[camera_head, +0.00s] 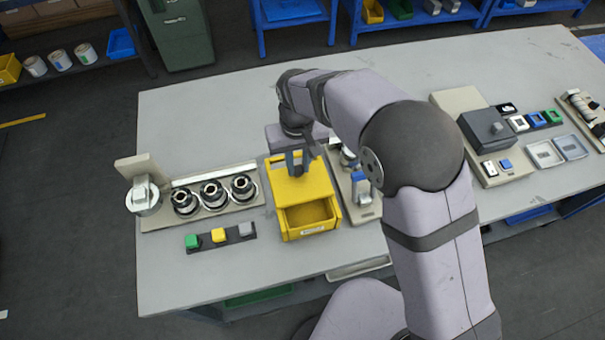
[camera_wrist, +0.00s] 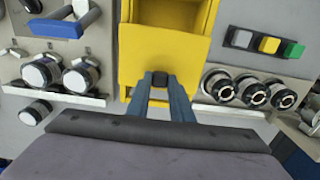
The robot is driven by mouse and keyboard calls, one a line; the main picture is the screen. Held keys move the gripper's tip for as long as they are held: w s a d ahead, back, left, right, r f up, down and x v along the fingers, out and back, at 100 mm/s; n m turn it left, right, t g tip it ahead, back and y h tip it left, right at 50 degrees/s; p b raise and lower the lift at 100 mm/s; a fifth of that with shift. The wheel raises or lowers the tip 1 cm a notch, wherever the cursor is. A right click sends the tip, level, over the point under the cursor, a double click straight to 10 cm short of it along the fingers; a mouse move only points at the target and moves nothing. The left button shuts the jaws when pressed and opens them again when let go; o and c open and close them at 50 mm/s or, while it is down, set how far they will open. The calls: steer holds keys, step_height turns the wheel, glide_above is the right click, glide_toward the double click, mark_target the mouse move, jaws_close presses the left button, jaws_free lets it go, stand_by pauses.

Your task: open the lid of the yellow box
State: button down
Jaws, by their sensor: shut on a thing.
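The yellow box (camera_head: 330,222) stands on the table near its front edge. Its front part is an open hollow, and its flat yellow lid (camera_head: 312,190) covers the back part. In the wrist view the lid (camera_wrist: 138,55) shows a small dark knob (camera_wrist: 160,80). My gripper (camera_head: 297,174) comes down over the lid from behind. In the wrist view its two blue-grey fingers (camera_wrist: 161,80) are closed on either side of the knob. The lid looks flat on the box; I cannot tell whether any gap shows under it.
Left of the box, a tray (camera_head: 258,200) holds dark round fittings, with a strip of green, yellow and grey buttons (camera_head: 220,237) before it. Close on the right stands a board with a blue-handled part (camera_head: 359,178). Free table lies at front left and right.

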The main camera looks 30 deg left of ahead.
steer(key=shift+w+a+p, duration=0.3)
steer(key=shift+w+a, duration=0.85)
steer(key=c, duration=1.6)
jaws_free()
steer(key=shift+o, duration=0.2)
steer(key=shift+r, duration=0.15)
step_height(320, 180, up, 7)
steer(key=b, duration=0.2)
steer(key=shift+d+r, duration=0.1)
